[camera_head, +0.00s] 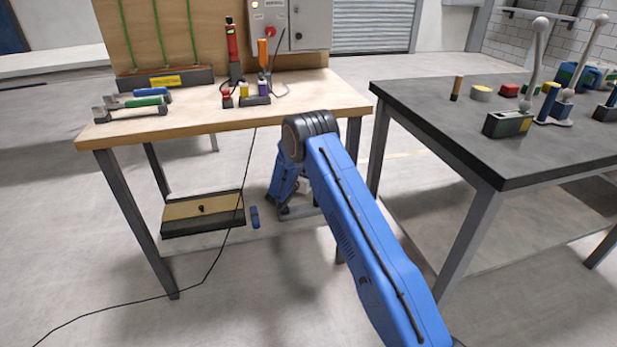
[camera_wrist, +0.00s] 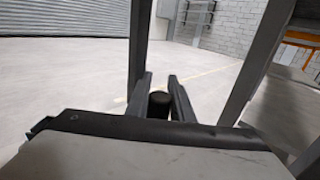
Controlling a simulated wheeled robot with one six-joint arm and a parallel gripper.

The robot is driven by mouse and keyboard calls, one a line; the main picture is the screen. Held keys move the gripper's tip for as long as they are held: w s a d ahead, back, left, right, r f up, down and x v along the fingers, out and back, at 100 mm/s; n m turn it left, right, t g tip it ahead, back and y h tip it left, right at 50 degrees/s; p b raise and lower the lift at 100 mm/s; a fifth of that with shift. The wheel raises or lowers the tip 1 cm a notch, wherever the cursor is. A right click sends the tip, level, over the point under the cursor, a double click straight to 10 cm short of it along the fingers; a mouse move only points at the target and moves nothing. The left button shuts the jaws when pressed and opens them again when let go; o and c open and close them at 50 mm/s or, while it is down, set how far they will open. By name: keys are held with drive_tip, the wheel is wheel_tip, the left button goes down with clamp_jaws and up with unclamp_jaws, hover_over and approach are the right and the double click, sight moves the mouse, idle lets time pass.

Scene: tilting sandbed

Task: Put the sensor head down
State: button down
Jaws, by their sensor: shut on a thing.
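My gripper (camera_wrist: 160,80) shows in the wrist view with its two dark fingers on either side of a black, round-topped thing (camera_wrist: 159,103), and it is shut on it. I take this to be the sensor head; only its dark end shows, and the rest is hidden by the pale wrist housing. In the head view, my blue arm reaches to the wooden workbench (camera_head: 310,92) and its far part bends down below the top's front edge, over the lower shelf. The gripper and the held thing cannot be made out clearly there.
On the lower shelf are an open box (camera_head: 203,213) and a small blue item (camera_head: 255,217). A thin black cable (camera_head: 219,250) hangs in front and runs across the floor. Bench legs stand close by. A dark table (camera_head: 440,100) with several items stands right; the floor between is clear.

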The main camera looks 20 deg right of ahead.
drive_tip(key=shift+f, duration=2.2)
drive_tip(key=c, duration=1.6)
unclamp_jaws()
drive_tip(key=shift+o, duration=0.2)
drive_tip(key=v, duration=1.2)
drive_tip(key=shift+a, duration=0.15)
